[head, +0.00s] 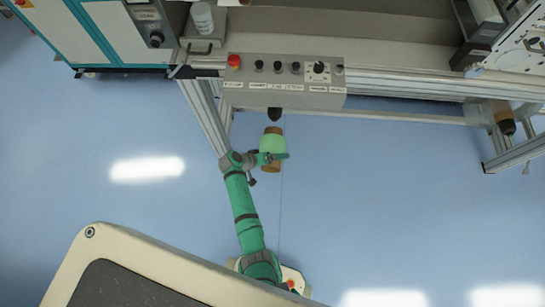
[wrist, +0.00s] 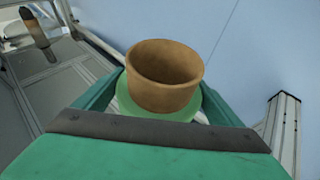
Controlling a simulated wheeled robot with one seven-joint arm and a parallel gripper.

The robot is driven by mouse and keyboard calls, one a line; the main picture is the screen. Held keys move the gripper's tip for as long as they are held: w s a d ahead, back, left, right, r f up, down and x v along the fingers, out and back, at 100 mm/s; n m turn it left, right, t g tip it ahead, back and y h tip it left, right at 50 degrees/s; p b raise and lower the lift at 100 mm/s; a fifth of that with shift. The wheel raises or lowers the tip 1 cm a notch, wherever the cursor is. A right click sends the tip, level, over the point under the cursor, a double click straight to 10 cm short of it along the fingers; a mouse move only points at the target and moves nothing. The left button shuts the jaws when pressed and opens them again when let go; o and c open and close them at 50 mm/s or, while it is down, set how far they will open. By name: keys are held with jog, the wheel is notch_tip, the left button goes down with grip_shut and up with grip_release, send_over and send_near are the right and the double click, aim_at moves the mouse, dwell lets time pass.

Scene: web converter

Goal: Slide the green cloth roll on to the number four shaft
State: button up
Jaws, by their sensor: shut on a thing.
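The green cloth roll (head: 272,145) is wound on a brown core that sticks out at both ends. My gripper (head: 270,157) is shut on the roll, and its fingers also show at both sides of it in the wrist view (wrist: 162,108). In the wrist view the hollow open end of the core (wrist: 165,75) faces the camera. In the head view a dark shaft tip (head: 274,115) shows below the control box, just beyond the roll's far end. A small gap appears between them. I cannot read a number four on any shaft.
A control box (head: 283,82) with a red button and knobs hangs on the machine frame above the roll. A second brown, dark-tipped shaft end (head: 505,121) is at the right. The blue floor is clear.

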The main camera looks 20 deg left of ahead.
jog(key=shift+w, duration=0.4)
jog(key=shift+w+a, duration=0.3)
jog(key=shift+w, duration=0.45)
jog(key=shift+w+a, duration=0.3)
jog(key=shift+w, duration=0.45)
jog(key=shift+w+a, duration=0.15)
jog(key=shift+w, duration=1.05)
dwell(0.4)
jog(key=shift+w+a, duration=0.35)
jog(key=shift+w, duration=0.5)
jog(key=shift+w+a, duration=0.2)
jog(key=shift+w, duration=0.2)
jog(key=shift+w+a, duration=0.25)
jog(key=shift+w, duration=0.7)
jog(key=shift+w+a, duration=0.2)
jog(key=shift+w, duration=0.75)
